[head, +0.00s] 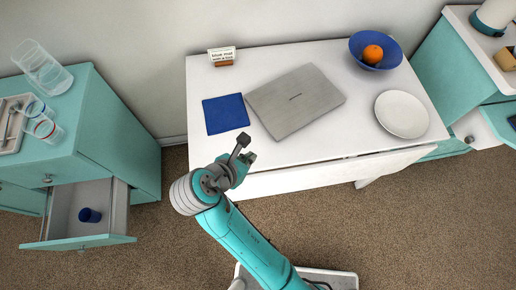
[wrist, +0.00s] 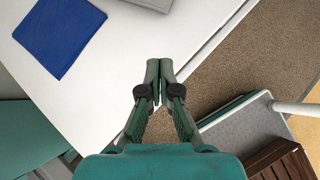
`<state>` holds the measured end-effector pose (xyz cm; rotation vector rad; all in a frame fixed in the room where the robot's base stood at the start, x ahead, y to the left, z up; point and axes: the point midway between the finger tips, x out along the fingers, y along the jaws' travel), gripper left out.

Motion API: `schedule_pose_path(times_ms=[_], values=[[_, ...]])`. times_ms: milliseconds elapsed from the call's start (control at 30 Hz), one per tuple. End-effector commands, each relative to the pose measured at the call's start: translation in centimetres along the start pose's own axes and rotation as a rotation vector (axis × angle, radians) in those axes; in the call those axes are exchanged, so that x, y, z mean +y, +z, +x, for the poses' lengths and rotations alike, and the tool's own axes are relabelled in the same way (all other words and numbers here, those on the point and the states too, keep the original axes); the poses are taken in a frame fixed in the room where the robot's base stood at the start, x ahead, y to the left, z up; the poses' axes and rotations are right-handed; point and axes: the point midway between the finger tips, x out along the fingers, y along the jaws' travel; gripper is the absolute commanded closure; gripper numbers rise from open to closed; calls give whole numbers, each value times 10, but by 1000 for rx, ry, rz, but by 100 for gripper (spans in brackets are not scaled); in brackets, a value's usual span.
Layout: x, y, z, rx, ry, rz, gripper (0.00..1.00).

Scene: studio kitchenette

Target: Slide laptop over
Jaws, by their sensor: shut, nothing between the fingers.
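A closed grey laptop (head: 295,101) lies flat and turned at an angle on the white table (head: 325,62). Only a corner of the laptop (wrist: 152,3) shows at the top edge of the wrist view. A blue square mat (head: 226,114) lies just left of the laptop, and it also shows in the wrist view (wrist: 60,36). My gripper (head: 247,150) is by the table's front edge, in front of the mat and the laptop, apart from both. In the wrist view my gripper (wrist: 159,66) has its fingertips together with nothing between them.
A blue bowl (head: 356,49) with an orange (head: 372,54) stands at the back right of the table. A white plate (head: 402,114) lies right of the laptop. A small sign (head: 222,55) stands at the back left. An open drawer (head: 85,238) juts out at the left.

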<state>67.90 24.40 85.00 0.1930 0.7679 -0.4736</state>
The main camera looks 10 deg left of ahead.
Motion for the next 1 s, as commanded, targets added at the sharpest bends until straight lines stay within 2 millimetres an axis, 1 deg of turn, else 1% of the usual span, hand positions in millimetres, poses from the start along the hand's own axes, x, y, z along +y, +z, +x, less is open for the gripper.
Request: schedule_pose_path(times_ms=[500, 600, 700, 833, 1000], values=[[-2, 0, 93, 2, -5, 4, 100], [-1, 12, 103, 1, -2, 8, 100], [-1, 20, 111, 1, -3, 6, 100], [-1, 26, 117, 1, -2, 6, 100], [0, 28, 119, 1, 0, 4, 100]])
